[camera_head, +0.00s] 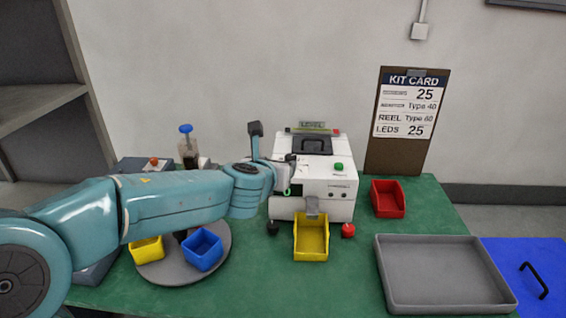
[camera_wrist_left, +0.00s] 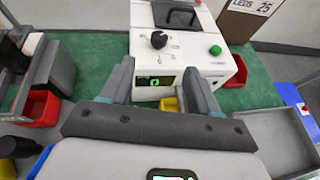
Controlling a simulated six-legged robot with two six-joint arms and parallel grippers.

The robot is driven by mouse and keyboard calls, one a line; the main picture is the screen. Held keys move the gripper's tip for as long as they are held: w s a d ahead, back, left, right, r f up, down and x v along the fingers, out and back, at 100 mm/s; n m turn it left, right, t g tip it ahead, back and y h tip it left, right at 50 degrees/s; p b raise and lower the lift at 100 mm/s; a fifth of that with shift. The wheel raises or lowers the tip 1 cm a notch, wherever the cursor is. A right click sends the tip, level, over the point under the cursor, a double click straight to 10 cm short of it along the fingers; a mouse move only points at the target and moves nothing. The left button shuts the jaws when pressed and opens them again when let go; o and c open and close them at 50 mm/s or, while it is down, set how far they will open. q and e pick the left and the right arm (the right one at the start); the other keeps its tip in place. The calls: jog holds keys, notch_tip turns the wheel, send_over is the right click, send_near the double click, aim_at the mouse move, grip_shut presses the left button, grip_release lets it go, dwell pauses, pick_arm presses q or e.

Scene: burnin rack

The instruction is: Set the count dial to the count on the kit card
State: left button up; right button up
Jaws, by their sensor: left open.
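The kit card (camera_head: 408,105) hangs on a brown clipboard; its last line reads LEDS 25, which also shows in the wrist view (camera_wrist_left: 251,6). The count dial is a black knob (camera_wrist_left: 158,40) with marks around it on the white machine (camera_wrist_left: 190,60); in the head view my gripper and wrist mostly cover it. A small dark display (camera_wrist_left: 155,82) with a green digit, perhaps 0, sits below the dial. My left gripper (camera_wrist_left: 159,72) is open and empty, its fingers on either side of the display, short of the dial. In the head view it is at the machine's left front (camera_head: 284,178). My right gripper is not in view.
A green button (camera_head: 338,167) is on the machine (camera_head: 325,205). A yellow bin (camera_head: 311,238) stands at its front, with a red knob (camera_head: 348,230) beside it. A red bin (camera_head: 387,199) and a grey tray (camera_head: 440,300) are at right. A turntable (camera_head: 165,272) carries yellow and blue bins.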

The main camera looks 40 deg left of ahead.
aim_at(290, 157)
pick_arm(q)
jog(key=x, duration=1.3)
jog(key=shift+w+a+f, duration=0.15)
jog(key=shift+w+f, duration=0.1)
jog(key=shift+w, duration=0.05)
jog(key=shift+r, duration=0.1)
jog(key=shift+c, duration=0.6)
jog(key=shift+p, duration=0.3)
jog(key=c, duration=0.9)
